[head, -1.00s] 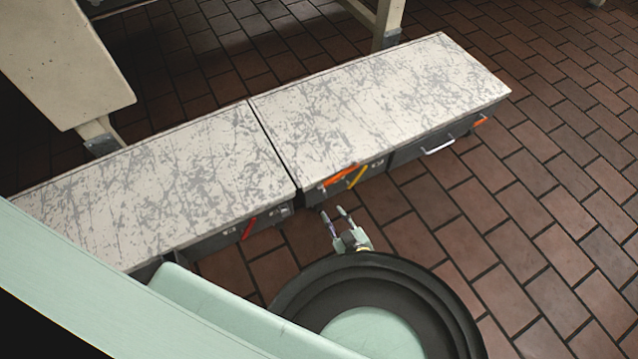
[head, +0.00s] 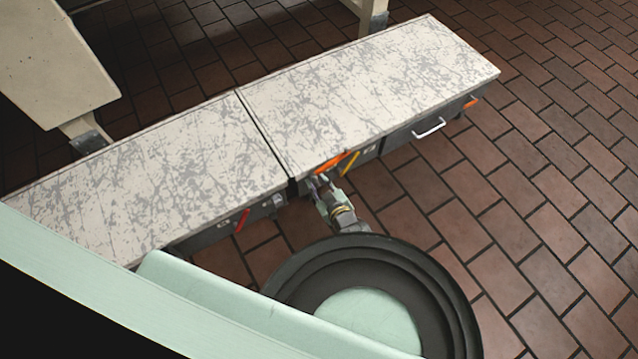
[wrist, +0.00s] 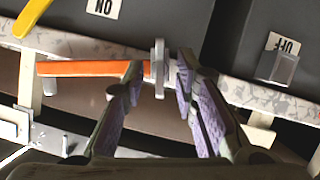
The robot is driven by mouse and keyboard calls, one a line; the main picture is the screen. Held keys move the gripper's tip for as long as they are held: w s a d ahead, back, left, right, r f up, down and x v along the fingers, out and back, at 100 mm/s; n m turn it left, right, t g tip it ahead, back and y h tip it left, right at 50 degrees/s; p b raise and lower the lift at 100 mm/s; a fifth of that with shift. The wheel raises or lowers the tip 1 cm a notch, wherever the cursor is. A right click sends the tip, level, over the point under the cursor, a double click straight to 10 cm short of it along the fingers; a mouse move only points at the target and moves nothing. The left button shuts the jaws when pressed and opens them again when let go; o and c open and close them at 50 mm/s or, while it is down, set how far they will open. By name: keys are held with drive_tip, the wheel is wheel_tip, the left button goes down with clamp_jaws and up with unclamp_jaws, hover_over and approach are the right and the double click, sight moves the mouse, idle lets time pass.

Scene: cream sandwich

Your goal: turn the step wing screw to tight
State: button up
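In the wrist view, a grey flat-ended piece with a short stem (wrist: 159,68), which looks like the wing screw, sits at the end of an orange bar (wrist: 75,69). My gripper (wrist: 160,80) is open, with one purple-padded finger on each side of the grey piece. The left finger crosses in front of the orange bar's right end. The right fingertip is very near the stem; I cannot tell if it touches. In the head view, my gripper (head: 319,182) is at the step's front side, just below the orange bar (head: 335,163). The screw is too small to make out there.
The long step with scratched pale tops (head: 370,90) runs across the view. A yellow lever (head: 350,164), a red lever (head: 242,220) and a drawer handle (head: 428,128) are on its front. A cream machine leg (head: 55,70) stands behind. Brick floor is clear at right.

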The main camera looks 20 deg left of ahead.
drive_tip(key=shift+c, duration=0.4)
clamp_jaws()
drive_tip(key=shift+f, duration=0.1)
